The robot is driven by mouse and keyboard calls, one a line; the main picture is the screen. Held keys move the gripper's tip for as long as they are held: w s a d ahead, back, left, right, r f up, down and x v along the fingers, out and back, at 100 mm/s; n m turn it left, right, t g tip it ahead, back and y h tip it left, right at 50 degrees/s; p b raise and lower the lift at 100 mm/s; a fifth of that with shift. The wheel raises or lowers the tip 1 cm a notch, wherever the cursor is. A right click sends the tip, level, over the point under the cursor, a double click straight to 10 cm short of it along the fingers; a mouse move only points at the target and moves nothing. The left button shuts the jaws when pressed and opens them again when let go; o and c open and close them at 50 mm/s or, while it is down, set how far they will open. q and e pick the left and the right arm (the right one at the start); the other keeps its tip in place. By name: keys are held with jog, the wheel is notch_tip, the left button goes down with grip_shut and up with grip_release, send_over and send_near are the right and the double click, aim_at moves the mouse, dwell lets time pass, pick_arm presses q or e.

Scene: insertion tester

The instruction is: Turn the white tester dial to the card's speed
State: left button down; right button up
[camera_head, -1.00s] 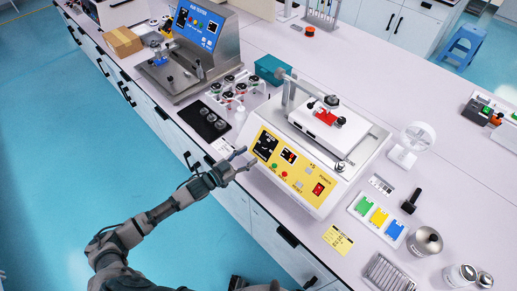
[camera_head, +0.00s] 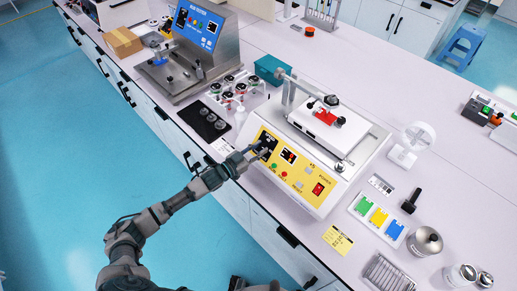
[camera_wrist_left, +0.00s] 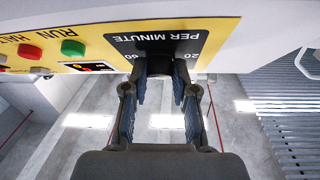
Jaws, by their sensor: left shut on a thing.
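The white tester (camera_head: 310,204) stands on the bench with a yellow front panel. The panel carries a black dial plate marked "PER MINUTE", also seen in the left wrist view (camera_wrist_left: 150,43). My left gripper (camera_head: 262,152) reaches the panel's upper left. In the left wrist view, my left gripper (camera_wrist_left: 160,78) is shut on the dark dial knob (camera_wrist_left: 160,65), with one finger on each side. The knob's pointer is hidden. A yellow card (camera_head: 338,239) lies on the bench right of the tester; its text is too small to read. My right gripper is not seen.
A grey tester with a blue panel (camera_head: 197,26) stands at the back left. A tray with green, yellow and blue pieces (camera_head: 376,216), a metal weight (camera_head: 425,241) and a wire rack (camera_head: 385,274) lie to the right. The bench's front edge runs below my left arm.

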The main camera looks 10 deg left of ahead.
pick_arm(q)
jog(key=shift+m, duration=0.5)
jog(key=shift+w+a+r+m+g+h+b, duration=0.1)
jog(key=shift+m+g+h+b, duration=0.2)
jog(key=shift+m+g, duration=0.3)
jog(key=c, duration=0.9)
grip_release()
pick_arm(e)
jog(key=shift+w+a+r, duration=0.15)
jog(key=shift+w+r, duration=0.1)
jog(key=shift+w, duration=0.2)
pick_arm(q)
jog(key=shift+a, duration=0.1)
jog(key=shift+s+a, duration=0.25)
jog(key=shift+s, duration=0.1)
jog(key=v, duration=1.1)
jog(key=shift+a+f, duration=0.1)
jog(key=shift+f, duration=0.2)
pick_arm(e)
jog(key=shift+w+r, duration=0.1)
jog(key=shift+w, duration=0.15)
